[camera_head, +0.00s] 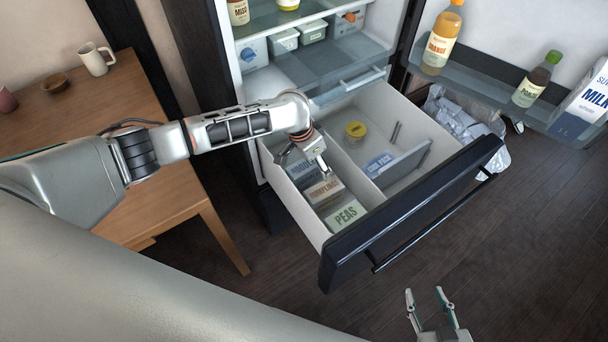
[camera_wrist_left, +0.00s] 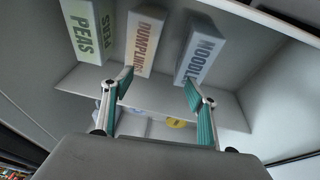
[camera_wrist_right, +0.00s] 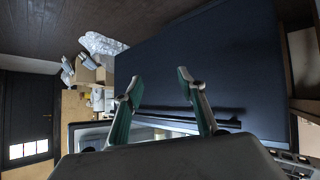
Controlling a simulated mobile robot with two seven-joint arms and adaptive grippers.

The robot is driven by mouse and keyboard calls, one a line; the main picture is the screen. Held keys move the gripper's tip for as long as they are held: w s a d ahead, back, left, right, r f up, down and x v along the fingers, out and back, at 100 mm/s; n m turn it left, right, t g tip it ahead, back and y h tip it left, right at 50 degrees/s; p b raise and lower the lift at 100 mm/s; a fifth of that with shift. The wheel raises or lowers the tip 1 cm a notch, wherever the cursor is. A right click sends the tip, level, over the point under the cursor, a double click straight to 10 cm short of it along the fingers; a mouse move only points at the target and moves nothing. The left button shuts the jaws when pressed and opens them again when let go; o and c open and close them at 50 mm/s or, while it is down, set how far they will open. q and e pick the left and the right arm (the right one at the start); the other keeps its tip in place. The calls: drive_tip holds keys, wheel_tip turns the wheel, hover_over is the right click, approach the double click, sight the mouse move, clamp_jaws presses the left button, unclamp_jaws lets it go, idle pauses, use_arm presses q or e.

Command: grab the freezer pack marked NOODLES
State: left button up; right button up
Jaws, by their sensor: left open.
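The NOODLES pack (camera_wrist_left: 202,48) is a pale box with blue letters, standing in the freezer drawer at the right of a row of packs in the left wrist view. In the head view its top (camera_head: 301,168) is at the far end of the row, partly hidden by my left gripper. The DUMPLINGS pack (camera_wrist_left: 145,42) and PEAS pack (camera_wrist_left: 88,32) stand beside it. My left gripper (camera_wrist_left: 158,86) is open and empty over the drawer, its fingers below the NOODLES and DUMPLINGS packs in its view. My right gripper (camera_head: 429,297) is open and empty, outside the drawer.
The pulled-out drawer (camera_head: 428,204) has a divider beside the row of packs. A yellow-lidded tub (camera_head: 355,131) and a blue-labelled pack (camera_head: 379,162) lie in its other compartment. The fridge door (camera_head: 500,95) holds bottles and a carton. A wooden table (camera_head: 180,195) is left.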

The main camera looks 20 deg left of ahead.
use_arm(q)
drive_tip(key=y+b, duration=0.1)
hover_over(305, 166)
drive_tip(key=s, duration=0.1)
drive_tip(key=shift+s+a+g, duration=0.15)
drive_tip(key=shift+a+g, duration=0.15)
drive_tip(key=shift+a, duration=0.1)
drive_tip(key=shift+a+f, duration=0.1)
drive_tip(key=shift+a, duration=0.05)
drive_tip(key=f+b, duration=0.1)
drive_tip(key=f, duration=0.1)
drive_tip(key=f+b, duration=0.1)
drive_tip(key=f, duration=0.2)
drive_tip(key=w+d+f+b, duration=0.1)
drive_tip(key=f+b, duration=0.1)
drive_tip(key=shift+f, duration=0.3)
drive_tip(key=shift+w, duration=0.1)
drive_tip(key=shift+r, duration=0.3)
clamp_jaws()
use_arm(e)
drive_tip(key=shift+w+a+f+n, duration=0.15)
drive_tip(key=shift+a+f, duration=0.15)
drive_tip(key=shift+f, duration=0.15)
drive_tip(key=shift+a+f+n, duration=0.15)
drive_tip(key=shift+a+f, duration=0.1)
drive_tip(key=shift+f, duration=0.15)
